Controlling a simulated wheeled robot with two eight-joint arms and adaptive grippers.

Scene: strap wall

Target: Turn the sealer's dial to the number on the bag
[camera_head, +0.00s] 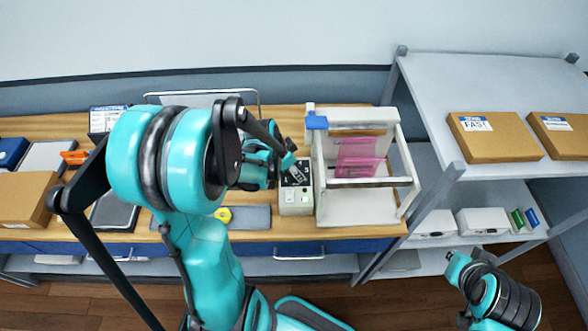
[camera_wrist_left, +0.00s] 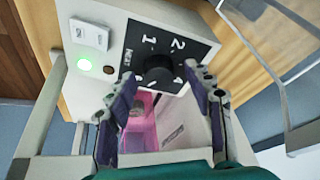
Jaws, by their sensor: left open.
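The sealer's control box (camera_head: 296,200) stands at the left end of the sealer on the bench. In the left wrist view its black panel (camera_wrist_left: 150,40) reads "HEAT", with 1 and 2 legible and a partly hidden number at right. The round black dial (camera_wrist_left: 158,72) is on this panel; I cannot read its pointer. My left gripper (camera_wrist_left: 160,80) is open, its fingers on either side of the dial, with no clear contact visible. It is above the box in the head view (camera_head: 290,168). The pink bag (camera_head: 358,158) hangs in the sealer; its number is not legible. My right gripper (camera_head: 455,262) is low at right, away from the bench.
The sealer's white frame (camera_head: 408,170) stands right of the box. A green light (camera_wrist_left: 84,64) and a white switch (camera_wrist_left: 90,33) are on the box. A grey shelf (camera_head: 440,150) with cartons is at right.

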